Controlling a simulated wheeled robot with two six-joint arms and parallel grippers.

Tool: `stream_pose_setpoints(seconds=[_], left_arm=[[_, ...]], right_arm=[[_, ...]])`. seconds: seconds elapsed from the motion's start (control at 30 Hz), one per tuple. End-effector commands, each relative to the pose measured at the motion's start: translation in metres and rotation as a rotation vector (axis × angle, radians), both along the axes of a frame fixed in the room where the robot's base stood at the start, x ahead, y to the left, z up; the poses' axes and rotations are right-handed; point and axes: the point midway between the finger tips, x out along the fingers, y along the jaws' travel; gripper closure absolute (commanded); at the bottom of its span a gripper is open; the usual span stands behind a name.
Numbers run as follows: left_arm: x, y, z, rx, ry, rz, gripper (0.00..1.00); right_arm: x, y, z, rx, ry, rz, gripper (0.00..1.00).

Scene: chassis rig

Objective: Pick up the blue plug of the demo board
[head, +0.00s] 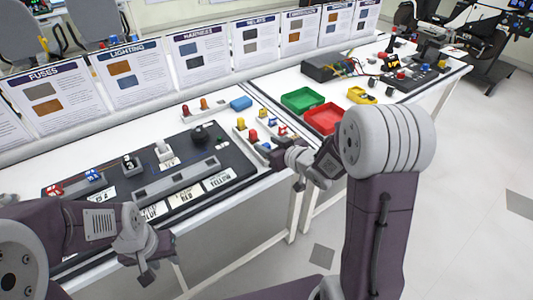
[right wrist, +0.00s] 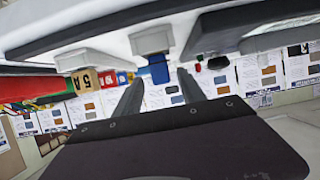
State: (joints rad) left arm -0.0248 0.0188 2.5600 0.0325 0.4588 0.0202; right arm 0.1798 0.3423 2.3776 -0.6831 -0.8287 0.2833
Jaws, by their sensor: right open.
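The dark demo board (head: 133,190) lies on the white bench in the head view, with switches and labels on it. My right gripper (head: 283,163) is at the board's right end, close to small coloured parts. In the right wrist view a blue plug (right wrist: 159,71) under a pale grey block shows between the two open fingers (right wrist: 160,88). It looks beyond the fingertips, and I cannot tell whether they touch it. In the head view the plug is hard to tell apart near the gripper. My left gripper (head: 155,265) hangs at the board's front edge; its jaw opening is unclear.
Yellow and red fuses (head: 253,136) stand beside the gripper; a tan one (right wrist: 85,80) shows in the wrist view. A green tray (head: 302,100) and a red tray (head: 324,119) lie to the right. Printed cards (head: 200,55) line the back. Open floor lies in front.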

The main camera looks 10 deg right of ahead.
Motion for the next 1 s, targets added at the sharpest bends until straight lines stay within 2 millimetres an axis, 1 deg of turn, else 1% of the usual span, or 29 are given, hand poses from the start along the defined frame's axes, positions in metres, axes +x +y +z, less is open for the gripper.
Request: stream_pose_setpoints(seconds=[0.03, 0.1, 0.2, 0.43, 0.47, 0.5, 0.57, 0.6, 0.63, 0.9, 1.0], left_arm=[[0.000, 0.000, -0.009, 0.000, 0.000, 0.000, 0.64], [0.000, 0.000, -0.011, 0.000, 0.000, 0.000, 0.64], [0.000, 0.000, -0.012, 0.000, 0.000, 0.000, 0.64], [0.000, 0.000, -0.011, 0.000, 0.000, 0.000, 0.64], [0.000, 0.000, -0.011, 0.000, 0.000, 0.000, 0.64], [0.000, 0.000, -0.011, 0.000, 0.000, 0.000, 0.64], [0.000, 0.000, -0.011, 0.000, 0.000, 0.000, 0.64], [0.000, 0.000, -0.011, 0.000, 0.000, 0.000, 0.64], [0.000, 0.000, -0.011, 0.000, 0.000, 0.000, 0.64], [0.000, 0.000, -0.011, 0.000, 0.000, 0.000, 0.64], [0.000, 0.000, -0.007, 0.000, 0.000, 0.000, 0.64]], right_arm=[[0.008, 0.007, -0.009, 0.000, -0.001, 0.004, 0.53], [0.018, 0.011, -0.012, 0.001, 0.000, 0.002, 0.53], [0.028, 0.014, -0.015, 0.000, 0.001, 0.002, 0.53], [0.030, 0.015, -0.014, 0.000, 0.001, 0.000, 0.53], [0.030, 0.015, -0.014, 0.000, 0.001, 0.000, 0.58], [0.030, 0.015, -0.014, 0.000, 0.000, 0.000, 0.69], [0.030, 0.015, -0.014, 0.000, 0.000, 0.000, 0.86], [0.030, 0.015, -0.014, 0.000, 0.000, 0.000, 0.97], [0.030, 0.015, -0.014, 0.000, 0.000, 0.000, 1.00], [0.030, 0.015, -0.013, 0.000, 0.000, 0.000, 1.00], [0.030, 0.015, -0.007, -0.001, -0.001, 0.000, 1.00]])
